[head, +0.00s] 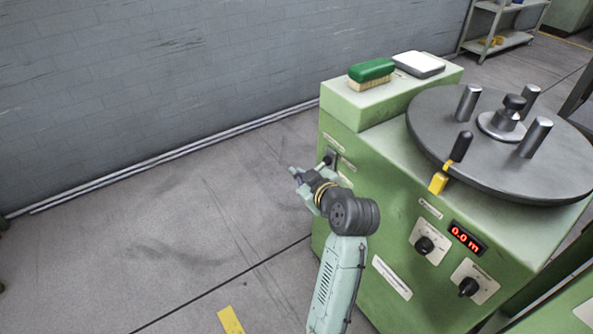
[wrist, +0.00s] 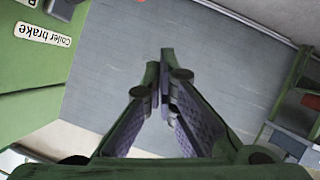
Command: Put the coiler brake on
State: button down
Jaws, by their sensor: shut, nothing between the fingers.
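A white label (wrist: 43,33) reading "Coiler brake" shows upside down on the green panel at the upper left of the wrist view. A dark control (wrist: 65,8) beside it is cut off by the top edge. In the head view a dark switch (head: 328,157) sits on the left part of the green machine's front (head: 385,225), between small labels; its setting is not readable. My gripper (head: 294,172) is just left of that switch, apart from it. In the wrist view its fingertips (wrist: 165,68) are together and empty, pointing past the panel toward the grey wall.
A round dark coiler disc (head: 450,125) with upright pegs tops the machine, with a yellow, black-handled lever (head: 439,183) at its edge. A green brush (head: 371,70) and a grey-white box (head: 419,64) lie behind. Two knobs flank a red "0.0 m" display (head: 466,238). Left floor is clear.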

jog(key=v, duration=0.3)
jog(key=shift+s+r, duration=0.15)
jog(key=shift+s, duration=0.3)
